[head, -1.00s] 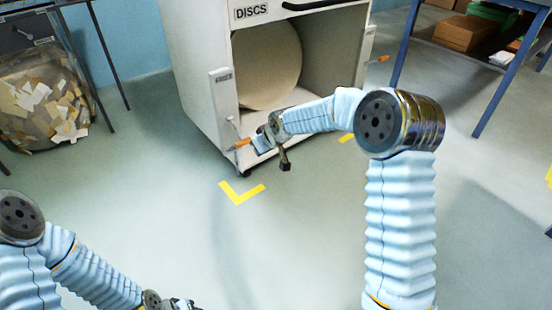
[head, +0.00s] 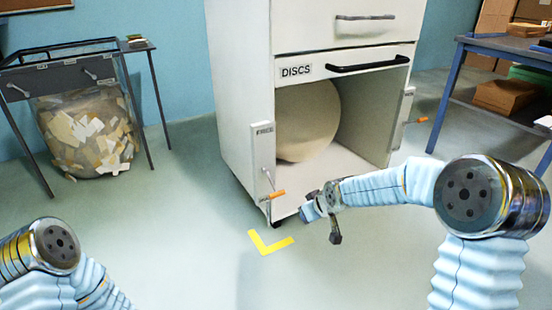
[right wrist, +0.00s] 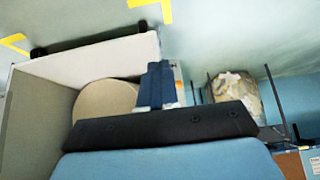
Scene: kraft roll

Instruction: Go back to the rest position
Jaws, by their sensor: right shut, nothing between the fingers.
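My right gripper (head: 309,212) is in front of the white cabinet's lower opening, right of the left orange-handled lever (head: 272,196), with a visible gap between them. In the right wrist view its blue fingers (right wrist: 158,85) are together with nothing between them. The label on the post by that lever seems to read FREE. My left arm comes in at the lower left of the head view, and its gripper is below the picture edge.
The white cabinet (head: 238,95) marked DISCS holds a large kraft roll (head: 305,120). A second orange handle (head: 417,120) sticks out at its right. A yellow floor mark (head: 270,243) lies in front. A scrap bag (head: 85,135) is at left, a blue-legged table (head: 448,95) at right.

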